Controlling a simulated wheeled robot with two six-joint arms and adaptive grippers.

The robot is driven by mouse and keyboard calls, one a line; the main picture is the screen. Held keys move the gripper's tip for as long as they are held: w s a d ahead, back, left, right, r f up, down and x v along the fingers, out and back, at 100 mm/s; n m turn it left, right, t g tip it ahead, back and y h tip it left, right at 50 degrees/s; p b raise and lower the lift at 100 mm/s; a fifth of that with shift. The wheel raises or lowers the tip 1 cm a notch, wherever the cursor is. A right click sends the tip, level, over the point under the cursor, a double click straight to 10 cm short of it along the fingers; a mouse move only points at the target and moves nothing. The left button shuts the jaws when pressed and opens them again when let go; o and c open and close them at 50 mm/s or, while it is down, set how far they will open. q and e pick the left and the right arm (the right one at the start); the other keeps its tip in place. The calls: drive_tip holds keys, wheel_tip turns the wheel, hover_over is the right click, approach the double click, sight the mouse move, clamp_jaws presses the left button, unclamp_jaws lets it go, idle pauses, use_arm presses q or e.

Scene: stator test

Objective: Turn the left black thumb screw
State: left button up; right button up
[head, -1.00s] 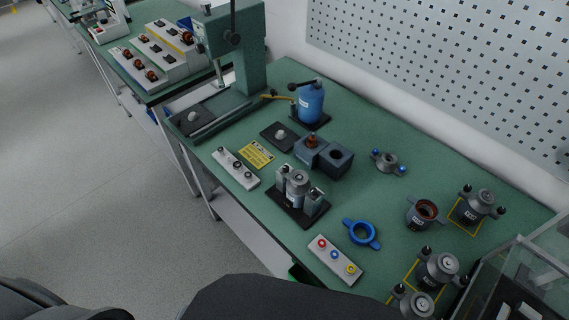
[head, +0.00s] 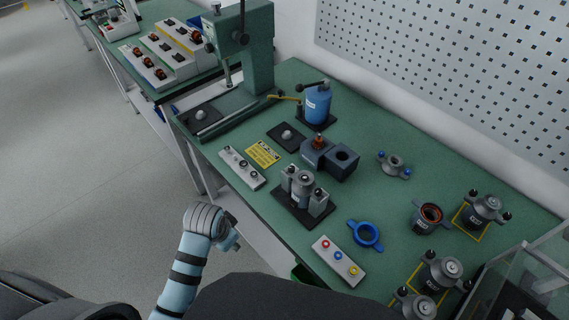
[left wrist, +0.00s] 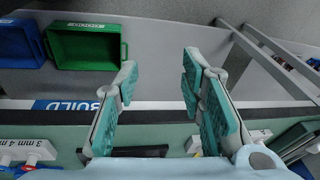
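Black thumb screws show in the head view as small dark knobs beside the grey cylindrical units at the right. One unit (head: 487,204) has a left knob (head: 474,193) and a right knob (head: 507,217). Another unit (head: 440,272) nearer the front also has a left knob (head: 427,252) and a right one (head: 464,283). I cannot tell which pair the task names. My left gripper (head: 233,236) is in front of the table edge, far from these knobs. In the left wrist view the left gripper (left wrist: 160,72) has its fingers apart and nothing between them. My right gripper is not in view.
A clear-walled case (head: 520,270) is at the right. The left wrist view shows a green bin (left wrist: 88,45) below.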

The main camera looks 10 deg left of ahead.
use_arm(q)
drive_tip(key=w+d+r+m, duration=0.2)
drive_tip(key=w+r+m, duration=0.1)
drive_tip(key=w, duration=0.4)
wheel_tip(320, 180, up, 20)
drive_tip(key=f+m+g, duration=0.1)
drive_tip(key=m+g, duration=0.2)
drive_tip(key=m, duration=0.9)
hover_over(292, 168)
drive_tip(key=shift+h, duration=0.3)
wheel_tip(292, 168, down, 13)
drive_tip(key=b, duration=0.2)
drive_tip(key=shift+f+b, duration=0.1)
drive_tip(key=shift+b, duration=0.25)
clamp_jaws()
